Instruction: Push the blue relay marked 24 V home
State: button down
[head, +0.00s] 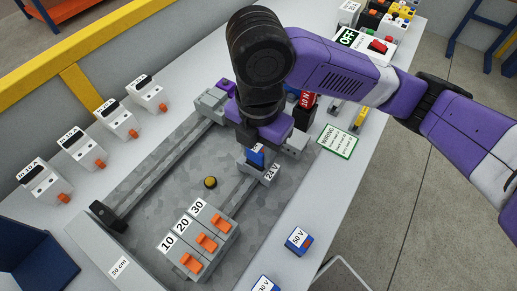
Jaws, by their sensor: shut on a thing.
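The blue relay (256,158) shows as a small blue patch under my gripper (258,151), which is shut on it. A white label reading 24 V (272,172) sits just below and right of the blue body, at the upper end of a rail. Most of the relay is hidden by my gripper and wrist above it. I cannot tell how deep it sits or whether a gap is left under it.
A grey block with orange levers marked 10, 20 and 30 (200,240) stands on the lower rail. A blue relay marked 50 V (299,240) rests at the right. Several breakers (88,149) line the left edge.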

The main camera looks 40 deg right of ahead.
jog(key=shift+f, duration=0.3)
jog(key=c, duration=0.9)
grip_release()
jog(key=shift+o, duration=0.2)
jog(key=shift+s, duration=0.1)
jog(key=shift+r+p, duration=0.5)
jog(key=shift+r, duration=0.25)
grip_shut()
